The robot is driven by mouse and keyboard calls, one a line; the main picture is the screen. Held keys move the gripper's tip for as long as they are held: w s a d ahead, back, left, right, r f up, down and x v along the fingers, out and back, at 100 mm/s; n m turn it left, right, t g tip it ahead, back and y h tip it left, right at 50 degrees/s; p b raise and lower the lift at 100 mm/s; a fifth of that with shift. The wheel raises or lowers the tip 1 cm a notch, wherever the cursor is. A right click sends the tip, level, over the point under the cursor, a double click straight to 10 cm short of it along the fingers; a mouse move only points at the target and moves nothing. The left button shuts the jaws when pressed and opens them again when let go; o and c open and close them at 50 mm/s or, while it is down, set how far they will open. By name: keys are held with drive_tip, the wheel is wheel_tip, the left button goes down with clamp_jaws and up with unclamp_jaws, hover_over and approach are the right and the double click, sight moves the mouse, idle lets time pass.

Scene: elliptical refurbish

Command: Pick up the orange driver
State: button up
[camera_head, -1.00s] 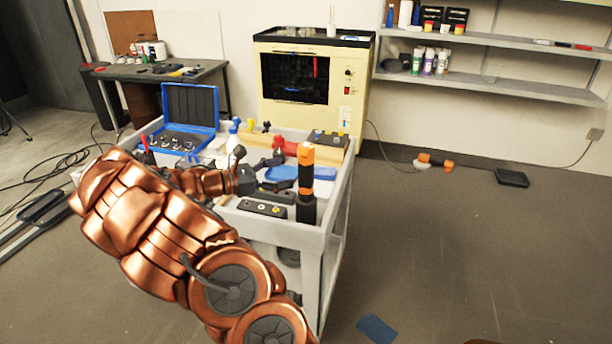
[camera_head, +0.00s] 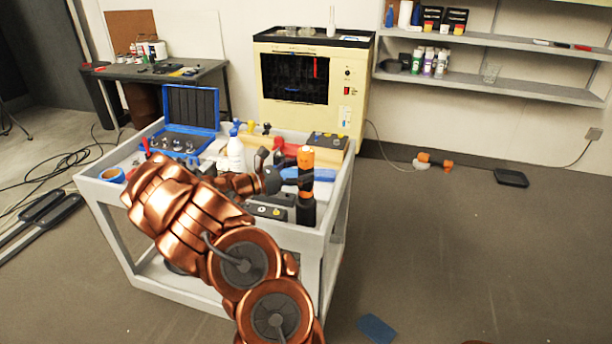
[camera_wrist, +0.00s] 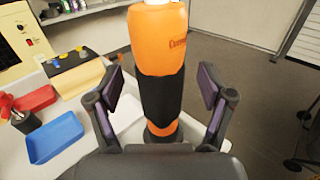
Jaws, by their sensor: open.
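The orange driver (camera_head: 306,158) stands upright at the front right corner of the grey cart's top, with a black lower part. It also shows in the wrist view (camera_wrist: 158,45), upright between my fingers, with an orange top, black middle and orange band near the bottom. My gripper (camera_wrist: 160,98) is open, with one finger on each side of the driver's black middle. Gaps show between both finger pads and the driver. In the head view my gripper (camera_head: 278,170) is just left of the driver, at the end of my copper arm. The driver's base is partly hidden.
The cart (camera_head: 335,205) also holds a blue open case (camera_head: 190,108), a white bottle (camera_head: 236,153), a blue tray (camera_wrist: 55,137) and a red tray (camera_wrist: 34,100). A black device (camera_head: 265,212) lies left of the driver. Floor right of the cart is mostly clear.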

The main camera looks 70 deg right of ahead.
drive_tip(key=shift+x, duration=0.8)
drive_tip(key=shift+c, duration=0.3)
clamp_jaws()
